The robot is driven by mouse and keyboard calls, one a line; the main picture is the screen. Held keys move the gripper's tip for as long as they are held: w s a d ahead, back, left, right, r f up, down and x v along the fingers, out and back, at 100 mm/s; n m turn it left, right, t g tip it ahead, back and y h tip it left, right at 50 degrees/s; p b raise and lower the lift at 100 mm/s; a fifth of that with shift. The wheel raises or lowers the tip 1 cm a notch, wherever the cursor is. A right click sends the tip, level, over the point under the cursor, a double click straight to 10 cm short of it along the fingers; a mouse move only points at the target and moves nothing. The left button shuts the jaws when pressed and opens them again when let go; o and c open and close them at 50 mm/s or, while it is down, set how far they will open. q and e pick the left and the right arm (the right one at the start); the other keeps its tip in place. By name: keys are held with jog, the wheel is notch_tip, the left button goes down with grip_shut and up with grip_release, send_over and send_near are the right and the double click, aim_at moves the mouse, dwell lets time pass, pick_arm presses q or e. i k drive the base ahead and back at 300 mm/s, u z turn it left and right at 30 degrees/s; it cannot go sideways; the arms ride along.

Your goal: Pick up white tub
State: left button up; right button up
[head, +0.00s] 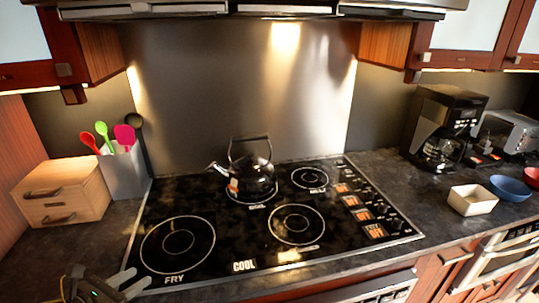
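The white tub (473,199) is a small, square, cream-white open container. It stands upright on the dark countertop at the right, beside a blue bowl. My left gripper (129,283) is at the bottom left, near the front left corner of the cooktop and far from the tub. Its two pale fingers are apart with nothing between them. My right gripper is not in view.
A blue bowl (510,188) and a reddish bowl (533,178) stand right of the tub. A coffee maker (440,130) and a toaster (506,135) stand behind. A kettle (251,176) sits on the black cooktop (230,262). A wooden drawer box (62,193) and utensil holder (124,172) are left.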

aim_at(468, 200)
jog(key=z, duration=2)
jog(key=i, duration=1.65)
jog(key=u, duration=0.05)
